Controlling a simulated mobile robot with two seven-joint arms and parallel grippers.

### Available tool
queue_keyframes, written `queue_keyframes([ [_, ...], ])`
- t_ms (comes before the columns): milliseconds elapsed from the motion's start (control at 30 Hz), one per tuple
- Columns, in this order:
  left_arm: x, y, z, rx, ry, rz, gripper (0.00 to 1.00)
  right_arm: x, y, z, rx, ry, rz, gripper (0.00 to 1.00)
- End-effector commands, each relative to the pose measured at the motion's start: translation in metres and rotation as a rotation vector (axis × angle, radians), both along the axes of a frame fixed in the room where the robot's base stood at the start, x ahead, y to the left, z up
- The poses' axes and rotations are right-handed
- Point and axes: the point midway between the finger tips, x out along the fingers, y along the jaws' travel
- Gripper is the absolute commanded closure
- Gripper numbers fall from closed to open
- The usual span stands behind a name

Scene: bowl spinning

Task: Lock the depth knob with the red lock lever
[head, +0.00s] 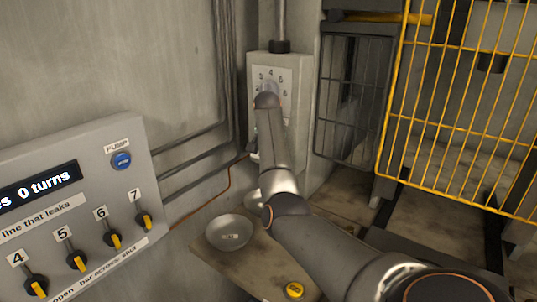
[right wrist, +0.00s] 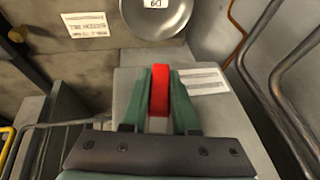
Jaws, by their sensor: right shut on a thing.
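In the right wrist view my right gripper (right wrist: 158,85) has its two green fingers on either side of the red lock lever (right wrist: 160,92), shut on it. The lever stands out from a grey box (right wrist: 128,84). In the head view this wall box (head: 299,100) carries a numbered dial plate (head: 286,80). My right arm reaches up to the box and covers the lower part of the dial; the depth knob is mostly hidden, and its setting cannot be told. The red lever and the right fingers are hidden in the head view. My left gripper is not in view.
A grey panel (head: 100,160) with a display, a blue button (head: 121,161) and several yellow-handled knobs stands at left. A metal bowl (head: 229,232) sits on the bench below. A yellow wire guard (head: 460,100) is at right. Pipes (head: 226,70) run down the wall left of the box.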

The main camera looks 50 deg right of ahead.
Motion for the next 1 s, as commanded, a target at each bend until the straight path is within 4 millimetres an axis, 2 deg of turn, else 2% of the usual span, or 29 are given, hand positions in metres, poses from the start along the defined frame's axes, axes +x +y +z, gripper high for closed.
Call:
queue_keyframes([
  [400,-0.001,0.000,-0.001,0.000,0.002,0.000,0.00,-0.014,-0.001,-0.003,-0.012,0.201,-0.001,1.00],
  [967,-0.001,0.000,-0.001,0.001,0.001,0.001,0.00,-0.016,-0.001,-0.004,-0.015,0.235,0.001,1.00],
  [1000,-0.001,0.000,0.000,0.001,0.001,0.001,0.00,-0.016,-0.001,-0.004,-0.015,0.235,0.001,0.70],
])
